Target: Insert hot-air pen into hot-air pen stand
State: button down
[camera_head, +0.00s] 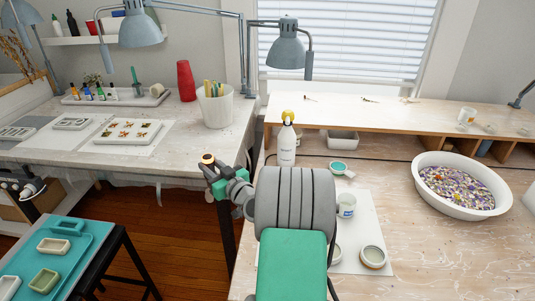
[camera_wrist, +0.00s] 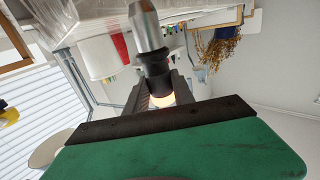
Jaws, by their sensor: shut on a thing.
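My gripper (camera_head: 212,170) is in the middle of the head view, in the gap between the left table and the right workbench. It is shut on the hot-air pen (camera_head: 207,159), of which only a pale, orange-tinted end shows there. In the wrist view the pen (camera_wrist: 147,28) has a silver metal section and a black collar, with a pale glowing end between the fingers of my gripper (camera_wrist: 163,92). I cannot pick out the hot-air pen stand with certainty. A black item with a whitish round part (camera_head: 32,187) at the left edge is too small to identify.
The left table (camera_head: 185,135) carries a white pen cup (camera_head: 216,108), a red vase (camera_head: 186,80) and a mould tray (camera_head: 128,132). A white bottle (camera_head: 287,140) stands on the workbench, right of my gripper. A white basin (camera_head: 462,165) lies farther right. Lamp arms hang above.

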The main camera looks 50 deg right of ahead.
jog(key=s+d+f+m+h+b, duration=0.1)
jog(key=s+d+h, duration=0.1)
jog(key=d, duration=0.8)
jog(key=s+d+f+m+g+h+b, duration=0.1)
jog(key=s+d+m+h, duration=0.1)
jog(key=d, duration=0.9)
jog(key=shift+s+d+f+m+h, duration=0.2)
jog(key=shift+m+h, duration=0.1)
jog(key=shift+h, duration=0.5)
jog(key=shift+f+b, duration=0.15)
jog(key=shift+b, duration=0.25)
notch_tip(320, 180, down, 4)
jog(key=b, duration=0.5)
jog(key=shift+a+b, duration=0.1)
jog(key=shift+b, duration=1)
jog(key=shift+f+b, duration=2.55)
jog(key=shift+b, duration=0.25)
